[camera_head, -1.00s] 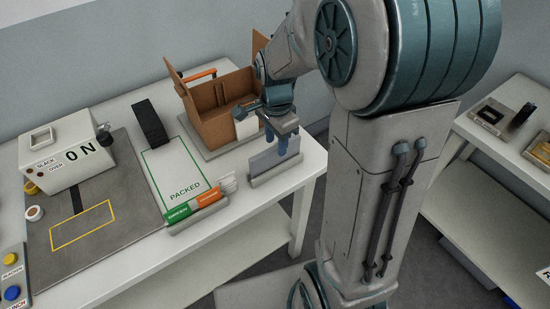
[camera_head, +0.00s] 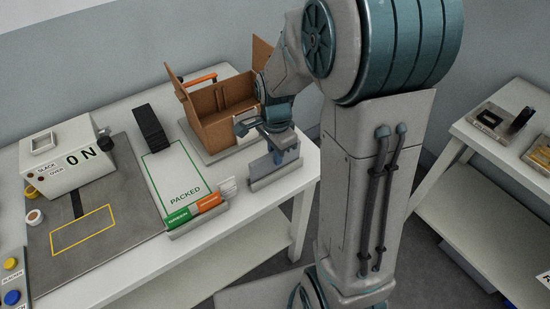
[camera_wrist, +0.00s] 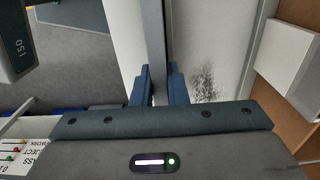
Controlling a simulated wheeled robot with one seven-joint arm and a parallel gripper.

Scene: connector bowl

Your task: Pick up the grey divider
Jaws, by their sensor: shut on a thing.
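The grey divider (camera_head: 262,167) is a thin upright panel near the right front corner of the table. Its lower edge is at the light grey holder (camera_head: 276,179); I cannot tell whether it is still seated in it. My gripper (camera_head: 278,154) is above the divider and shut on its upper part. In the wrist view, the divider (camera_wrist: 153,40) shows edge-on as a narrow grey strip between the two blue fingers (camera_wrist: 158,86). The fingers cover part of it.
An open cardboard box (camera_head: 212,115) stands just behind the gripper. To the left are a green-framed PACKED sheet (camera_head: 180,172), a rack with green and orange items (camera_head: 195,211) and a white oven-like box (camera_head: 62,150). Another table (camera_head: 500,160) stands at right.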

